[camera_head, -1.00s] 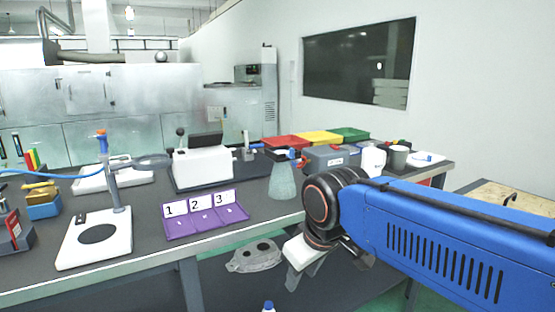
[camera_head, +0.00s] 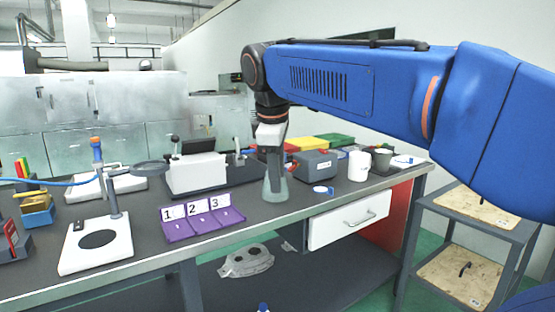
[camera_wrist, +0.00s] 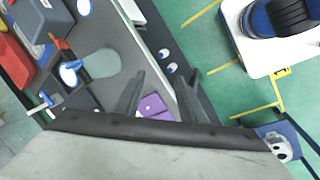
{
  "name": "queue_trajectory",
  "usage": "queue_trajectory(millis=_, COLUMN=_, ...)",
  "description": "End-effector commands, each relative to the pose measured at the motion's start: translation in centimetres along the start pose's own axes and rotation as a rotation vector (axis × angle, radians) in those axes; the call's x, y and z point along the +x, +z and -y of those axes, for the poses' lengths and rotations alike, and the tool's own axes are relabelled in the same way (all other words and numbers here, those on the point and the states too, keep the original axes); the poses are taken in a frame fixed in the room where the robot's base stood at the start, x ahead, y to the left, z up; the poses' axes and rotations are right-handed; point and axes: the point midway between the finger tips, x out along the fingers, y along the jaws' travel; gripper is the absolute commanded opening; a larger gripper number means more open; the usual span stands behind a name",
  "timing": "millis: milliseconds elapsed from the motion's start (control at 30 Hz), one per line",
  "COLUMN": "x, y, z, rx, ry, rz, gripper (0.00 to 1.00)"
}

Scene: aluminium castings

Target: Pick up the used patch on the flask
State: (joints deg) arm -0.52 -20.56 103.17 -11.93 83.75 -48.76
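A pale green, cone-shaped flask (camera_head: 268,195) stands upright on the grey bench. In the wrist view a pale green round shape that looks like the flask (camera_wrist: 101,63) lies left of my fingers. I cannot make out a patch on it for certain; its upper part is hidden behind my gripper in the head view. My gripper (camera_head: 275,182) points down in front of the flask's upper part; whether it touches is unclear. In the wrist view the two dark fingers of my gripper (camera_wrist: 160,78) stand apart with nothing seen between them.
A purple holder numbered 1, 2, 3 (camera_head: 202,226) stands left of the flask. A small blue and white object (camera_head: 322,190) lies to its right. Behind stand a grey box (camera_head: 313,165), a white mug (camera_head: 358,166) and coloured bins (camera_head: 309,144). A drawer (camera_head: 350,219) is below.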

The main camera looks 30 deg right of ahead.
Motion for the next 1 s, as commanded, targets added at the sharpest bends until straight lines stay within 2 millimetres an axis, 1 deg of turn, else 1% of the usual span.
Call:
queue_trajectory(millis=33, x=-1.2, y=-0.7, z=-1.8, rx=-0.056, ry=0.001, rz=0.02, gripper=0.38)
queue_trajectory(millis=200, x=-5.0, y=-2.2, z=-6.7, rx=-0.255, ry=-0.012, rz=0.09, gripper=0.38)
queue_trajectory(millis=400, x=-8.6, y=-3.8, z=-11.9, rx=-0.474, ry=-0.049, rz=0.166, gripper=0.38)
queue_trajectory(millis=533, x=-10.5, y=-4.8, z=-14.7, rx=-0.603, ry=-0.084, rz=0.208, gripper=0.38)
queue_trajectory(millis=700, x=-12.2, y=-5.6, z=-16.9, rx=-0.725, ry=-0.126, rz=0.24, gripper=0.38)
queue_trajectory(millis=800, x=-12.7, y=-5.8, z=-17.5, rx=-0.765, ry=-0.143, rz=0.249, gripper=0.38)
queue_trajectory(millis=900, x=-12.8, y=-5.9, z=-17.8, rx=-0.784, ry=-0.151, rz=0.254, gripper=0.38)
queue_trajectory(millis=1000, x=-12.2, y=-5.6, z=-17.8, rx=-0.788, ry=-0.154, rz=0.255, gripper=0.38)
